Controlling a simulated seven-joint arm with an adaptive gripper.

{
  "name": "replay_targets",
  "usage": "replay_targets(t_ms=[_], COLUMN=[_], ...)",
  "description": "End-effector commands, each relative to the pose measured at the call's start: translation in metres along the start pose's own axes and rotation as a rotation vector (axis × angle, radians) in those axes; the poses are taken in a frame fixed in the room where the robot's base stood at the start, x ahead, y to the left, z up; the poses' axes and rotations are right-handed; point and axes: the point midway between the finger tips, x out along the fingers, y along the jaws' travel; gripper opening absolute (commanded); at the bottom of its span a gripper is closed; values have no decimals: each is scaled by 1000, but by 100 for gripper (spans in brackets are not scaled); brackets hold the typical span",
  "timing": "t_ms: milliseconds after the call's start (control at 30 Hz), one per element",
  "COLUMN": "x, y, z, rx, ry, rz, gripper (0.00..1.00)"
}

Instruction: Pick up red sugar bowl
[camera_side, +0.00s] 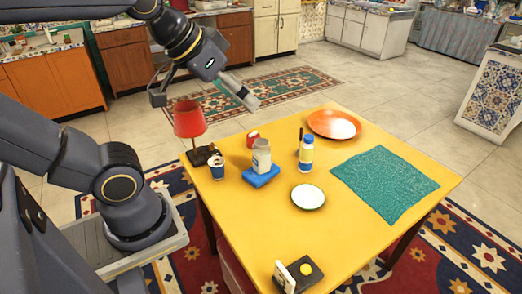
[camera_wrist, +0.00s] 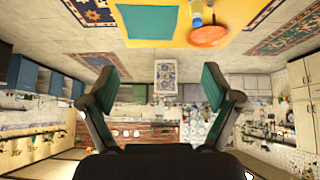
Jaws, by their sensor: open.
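A small red object (camera_side: 253,139), most likely the red sugar bowl, is on the yellow table (camera_side: 260,230) in the side view, behind a pale jar (camera_side: 261,158) that stands on a blue block (camera_side: 261,176). I do not make it out in the wrist view.
A red lamp (camera_side: 189,119) and a blue-white cup (camera_side: 217,167) stand at the left. A white-blue bottle (camera_side: 306,154), an orange plate (camera_side: 333,124), a small white dish (camera_side: 308,197) and a teal cloth (camera_side: 385,184) are further right.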

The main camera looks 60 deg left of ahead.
Motion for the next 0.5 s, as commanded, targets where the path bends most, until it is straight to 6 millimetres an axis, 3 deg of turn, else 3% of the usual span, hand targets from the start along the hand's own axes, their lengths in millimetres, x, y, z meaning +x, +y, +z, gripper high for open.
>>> replay_targets(t_ms=[33,167,300,400,500], x=[3,23,69,116,169], y=[-3,-24,-68,-112,-165], z=[-26,-88,-145,-170,-177], rx=[-30,-128,-244,-327,-404], ry=[30,80,98,90,65], rz=[-4,-35,-96,-154,-218], gripper=[89,89,89,89,89])
